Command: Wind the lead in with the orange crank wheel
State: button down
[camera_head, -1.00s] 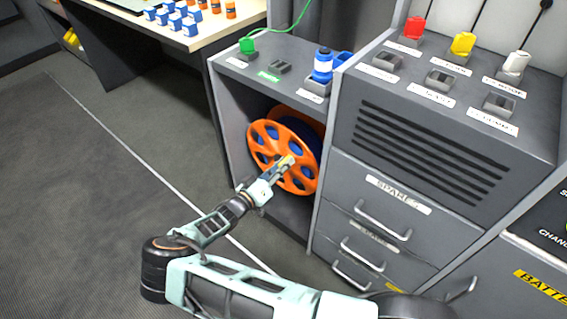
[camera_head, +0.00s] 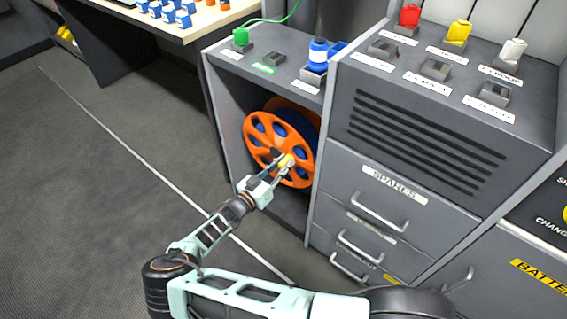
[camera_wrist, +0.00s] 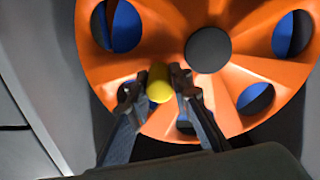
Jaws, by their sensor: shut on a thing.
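The orange crank wheel (camera_head: 262,130) stands upright in the open bay of the grey cabinet, with round holes through its face. Blue shows through the holes and behind the wheel. In the wrist view the wheel (camera_wrist: 255,25) fills most of the picture, with a dark round hub (camera_wrist: 208,50). A yellow knob (camera_wrist: 159,84) sticks out from its face, left of and below the hub. My gripper (camera_head: 284,165) is shut on the knob, with one finger on each side in the wrist view (camera_wrist: 155,88). A green lead (camera_head: 285,17) runs from a green plug (camera_head: 241,37) on the cabinet top.
A blue-and-white bottle-like item (camera_head: 317,52) stands on the cabinet top. Red (camera_head: 410,15), yellow (camera_head: 459,33) and white (camera_head: 511,50) plugs stand on the console at right. Drawers with handles (camera_head: 378,213) lie right of the bay. The floor at left is clear.

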jog(key=c, duration=1.7)
grip_release()
jog(key=shift+c, duration=0.2)
jog(key=v, duration=1.2)
